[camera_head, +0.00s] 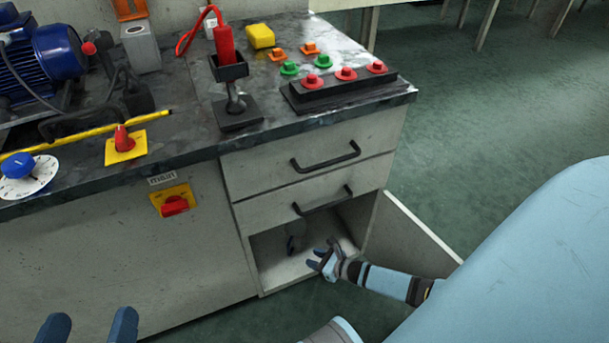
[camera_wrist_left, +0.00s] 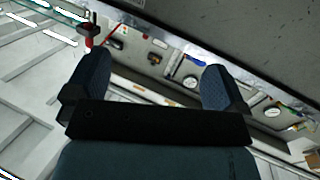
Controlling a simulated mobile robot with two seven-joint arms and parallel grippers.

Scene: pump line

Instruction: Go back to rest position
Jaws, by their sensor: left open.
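My left gripper (camera_head: 90,326) shows at the bottom left of the head view, in front of the bench's grey front panel. Its two dark blue fingers stand wide apart with nothing between them. They also stand apart in the left wrist view (camera_wrist_left: 145,85). My right gripper (camera_head: 322,254) is at the open lower compartment (camera_head: 272,262) of the bench, its fingers apart and pointing left. I see nothing held between them. A small dark object (camera_head: 292,242) is in the compartment, to the left of the right gripper; I cannot tell what it is.
The compartment's door (camera_head: 412,238) stands open to the right, beside my right forearm. Two drawers (camera_head: 300,162) above are shut. The bench top (camera_head: 185,120) carries a blue motor (camera_head: 60,50), a red-handled lever (camera_head: 226,48) and a button box (camera_head: 340,90). Green floor lies clear to the right.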

